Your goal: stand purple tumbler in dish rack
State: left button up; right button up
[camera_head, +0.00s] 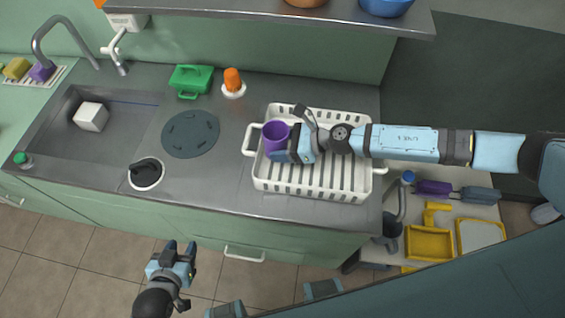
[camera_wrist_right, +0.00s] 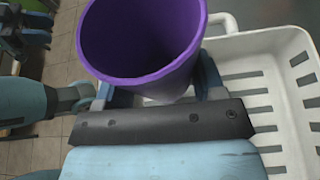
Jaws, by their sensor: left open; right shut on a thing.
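The purple tumbler (camera_head: 275,137) is upright with its open mouth up, at the left end of the white dish rack (camera_head: 312,184). My right gripper (camera_head: 283,150) is shut on the tumbler from its right side. In the right wrist view the tumbler (camera_wrist_right: 140,45) fills the upper middle between the fingers, and the slatted rack (camera_wrist_right: 262,95) lies below and to the right. I cannot tell whether the tumbler's base touches the rack floor. My left gripper (camera_head: 178,254) is open and empty, in front of the counter and away from the rack.
A sink (camera_head: 125,133) with a white cube (camera_head: 91,116) is at the left. A dark round mat (camera_head: 190,134), a green box (camera_head: 191,80) and an orange-topped item (camera_head: 232,80) stand left of the rack. A shelf (camera_head: 270,8) overhangs behind. A cart with yellow trays (camera_head: 430,243) stands at right.

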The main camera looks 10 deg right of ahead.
aim_at(281, 167)
notch_tip(281, 167, down, 8)
jog(key=shift+r+b, duration=0.25)
jog(key=shift+b, duration=0.5)
jog(key=shift+f, duration=0.15)
jog(key=shift+f, duration=0.15)
jog(key=o, duration=1.1)
